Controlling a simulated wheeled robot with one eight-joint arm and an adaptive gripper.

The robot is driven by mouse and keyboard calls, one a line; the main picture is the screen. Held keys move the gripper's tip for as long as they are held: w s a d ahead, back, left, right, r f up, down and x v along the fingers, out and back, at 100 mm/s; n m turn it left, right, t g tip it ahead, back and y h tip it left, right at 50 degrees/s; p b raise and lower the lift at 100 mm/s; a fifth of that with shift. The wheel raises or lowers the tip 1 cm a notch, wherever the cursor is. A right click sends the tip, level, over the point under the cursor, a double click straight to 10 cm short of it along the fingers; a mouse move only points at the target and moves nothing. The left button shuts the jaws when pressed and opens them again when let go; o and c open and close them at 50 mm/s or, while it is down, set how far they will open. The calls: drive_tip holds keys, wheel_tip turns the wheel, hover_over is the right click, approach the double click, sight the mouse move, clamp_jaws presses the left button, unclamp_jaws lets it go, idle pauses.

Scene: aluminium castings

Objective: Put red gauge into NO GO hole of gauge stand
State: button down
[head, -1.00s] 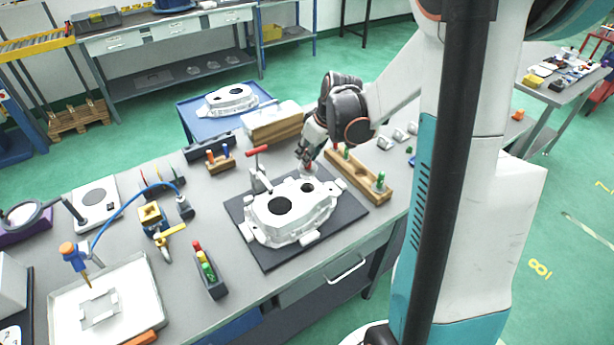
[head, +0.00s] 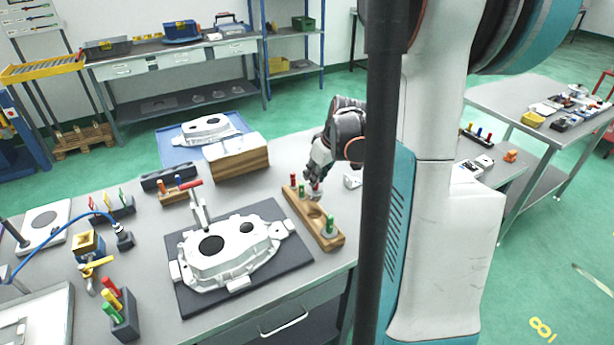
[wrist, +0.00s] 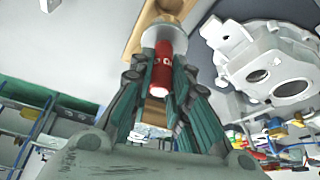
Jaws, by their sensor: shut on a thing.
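The red gauge (wrist: 162,72) stands between the fingers of my gripper (wrist: 161,85) in the wrist view; a pale metal disc-like end shows beyond its red handle. In the head view my gripper (head: 315,184) is shut on it over the wooden gauge stand (head: 326,240), with a grey metal part just under the fingers. I cannot tell whether the gauge touches the stand. The stand also shows in the wrist view (wrist: 140,28). A green-handled gauge (head: 330,223) stands at its near end. The NO GO lettering is not readable.
A white casting (head: 215,268) lies on a dark mat (head: 298,262) left of the stand, with a red-handled clamp (head: 195,200) behind it.

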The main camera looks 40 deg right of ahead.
sight(315, 199)
drive_tip(key=shift+f, duration=0.1)
idle(0.3)
drive_tip(key=shift+f+b, duration=2.35)
drive_tip(key=shift+f, duration=0.45)
drive_tip(key=shift+f+b, duration=1.75)
drive_tip(key=shift+f, duration=0.3)
drive_tip(key=c, duration=1.4)
unclamp_jaws()
drive_tip(key=shift+c, duration=0.2)
drive_tip(key=shift+r, duration=0.1)
drive_tip(key=v, duration=1.1)
drive_tip(key=shift+s+r, duration=0.15)
drive_tip(key=shift+r, duration=0.25)
drive_tip(key=shift+a, duration=0.1)
